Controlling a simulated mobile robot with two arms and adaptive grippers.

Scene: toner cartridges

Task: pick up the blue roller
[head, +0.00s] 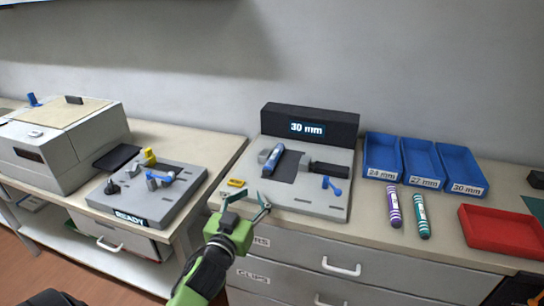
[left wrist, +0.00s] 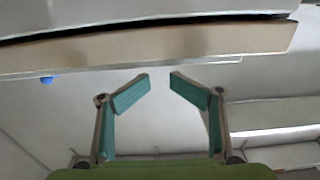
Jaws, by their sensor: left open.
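The blue roller (head: 272,160) lies at a slant in the grey measuring station (head: 312,205), below a black display that reads "30 mm". My left gripper (head: 247,202) is open and empty near the front left edge of this station, apart from the roller and nearer the camera. In the left wrist view its two teal fingers (left wrist: 159,82) stand apart with nothing between them. The roller cannot be made out in that view; only a small blue spot of unclear identity shows at the left. My right gripper does not show.
A purple striped roller (head: 393,206) and a teal one (head: 420,215) lie to the right on the counter. Behind them are blue bins (head: 420,181) labelled 24, 27 and 30 mm. A red tray (head: 500,243) is at far right. A "READY" fixture (head: 186,199) and printer (head: 90,160) stand left.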

